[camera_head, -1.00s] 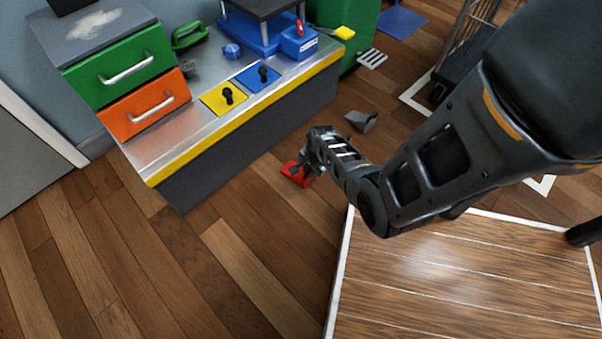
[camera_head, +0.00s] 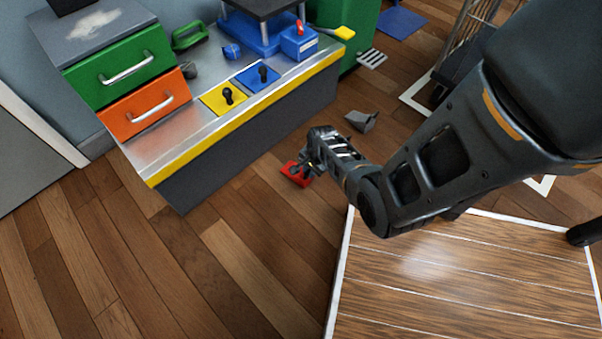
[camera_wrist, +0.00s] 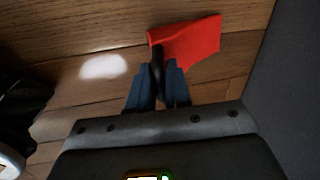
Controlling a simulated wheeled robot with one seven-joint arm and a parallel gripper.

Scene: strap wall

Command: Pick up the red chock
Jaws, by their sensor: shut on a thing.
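The red chock (camera_head: 296,175) is on or just above the wooden floor in front of the workbench. In the wrist view the red chock (camera_wrist: 190,42) lies just beyond my fingertips, with a dark handle-like part at its near left side. My gripper (camera_head: 308,167) reaches down to it from the right. In the wrist view my gripper (camera_wrist: 160,75) has its two fingers closed around the dark part. Whether the chock is clear of the floor cannot be told.
The workbench (camera_head: 250,107) with a yellow edge stands just behind the chock. A grey wedge-shaped piece (camera_head: 362,121) lies on the floor to the right. A white-edged wooden platform (camera_head: 470,275) is at the lower right. The floor at lower left is clear.

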